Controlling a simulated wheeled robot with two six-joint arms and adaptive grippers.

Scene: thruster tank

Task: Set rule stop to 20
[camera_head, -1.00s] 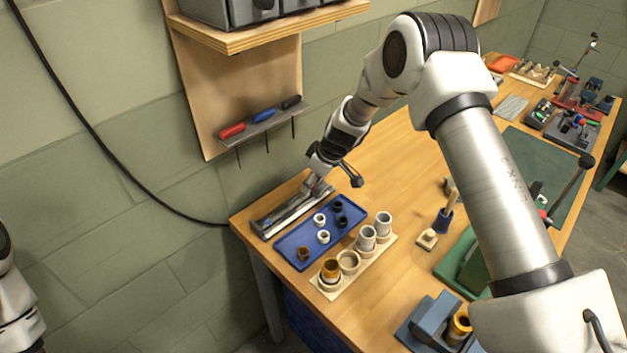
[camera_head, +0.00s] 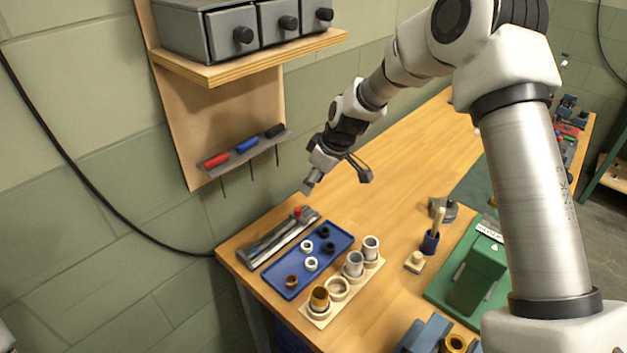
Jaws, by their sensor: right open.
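The rule (camera_head: 274,242) is a long grey metal fixture lying along the table's left edge, beside the blue tray. A small red knob (camera_head: 298,212) shows near its far right end; it looks like part of the stop. The rule's scale marks are too small to read. My right gripper (camera_head: 335,180) is open and empty, above and to the right of the red knob, apart from it. My left gripper is out of view.
A blue tray (camera_head: 283,284) holds several small black, white and brown rings. A wooden block (camera_head: 318,316) beside it carries cups. A tool rack (camera_head: 243,155) with screwdrivers and a drawer shelf (camera_head: 250,58) hang on the wall. The table's middle (camera_head: 405,165) is clear.

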